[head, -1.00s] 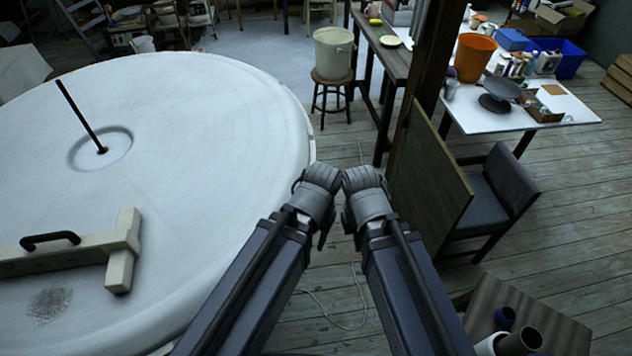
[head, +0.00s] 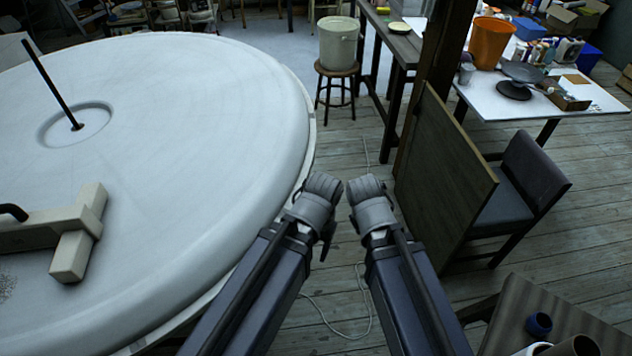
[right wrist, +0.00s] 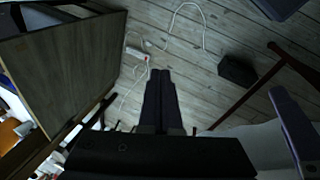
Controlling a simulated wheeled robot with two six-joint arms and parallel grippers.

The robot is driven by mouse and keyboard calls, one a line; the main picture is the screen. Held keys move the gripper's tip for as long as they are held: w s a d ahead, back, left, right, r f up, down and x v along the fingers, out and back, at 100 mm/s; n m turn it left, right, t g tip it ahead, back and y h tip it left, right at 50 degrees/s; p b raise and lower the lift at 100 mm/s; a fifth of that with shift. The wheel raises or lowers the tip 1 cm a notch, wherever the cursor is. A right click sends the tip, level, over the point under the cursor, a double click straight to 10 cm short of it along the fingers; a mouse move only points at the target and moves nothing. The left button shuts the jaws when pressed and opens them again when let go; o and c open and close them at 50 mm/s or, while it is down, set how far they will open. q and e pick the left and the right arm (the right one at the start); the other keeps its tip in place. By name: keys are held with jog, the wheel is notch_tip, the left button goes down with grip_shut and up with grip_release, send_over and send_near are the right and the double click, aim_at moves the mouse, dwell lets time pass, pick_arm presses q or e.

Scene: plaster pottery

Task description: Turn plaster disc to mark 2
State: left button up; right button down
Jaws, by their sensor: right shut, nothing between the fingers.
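The large white plaster disc (head: 200,130) fills the left of the head view. A dark rod (head: 50,80) stands tilted in the round recess near its middle. A pale T-shaped wooden piece (head: 78,235) with a black handle (head: 14,212) lies on the disc at the left edge. No numbered mark is readable. My left gripper (head: 322,187) is just right of the disc's rim, apart from the disc; its fingers are not clear. My right gripper (head: 367,188) is beside it over the floor. In the right wrist view its fingers (right wrist: 160,75) are shut and empty.
A bucket on a stool (head: 337,68) stands behind, beyond the disc. A wooden board (head: 445,165) and a chair (head: 522,185) stand at the right. A cluttered white table (head: 590,100) is farther back. A white cable (head: 335,325) lies on the floor.

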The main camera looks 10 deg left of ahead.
jog(key=w+d+f+n+t+h+b, duration=0.1)
jog(key=w+d+n+t+b, duration=0.1)
jog(key=w+n+t+b, duration=0.5)
jog(key=w+d+n+t+b, duration=0.2)
jog(key=w+n+t+b, duration=0.25)
jog(key=w, duration=0.45)
pick_arm(q)
notch_tip(320, 180, down, 26)
jog(key=b, duration=1.2)
jog(key=shift+f, duration=0.2)
pick_arm(e)
jog(key=a+f+n+y, duration=0.2)
jog(key=a+n+y, duration=0.4)
jog(key=n, duration=0.6)
jog(key=a+f+n+y, duration=0.3)
jog(key=a+n+y, duration=0.3)
jog(key=n, duration=0.7)
jog(key=shift+s+a+f+t, duration=0.3)
jog(key=shift+a+t, duration=0.05)
jog(key=shift+a, duration=0.6)
pick_arm(q)
jog(key=shift+w+a, duration=0.1)
jog(key=shift+a, duration=0.05)
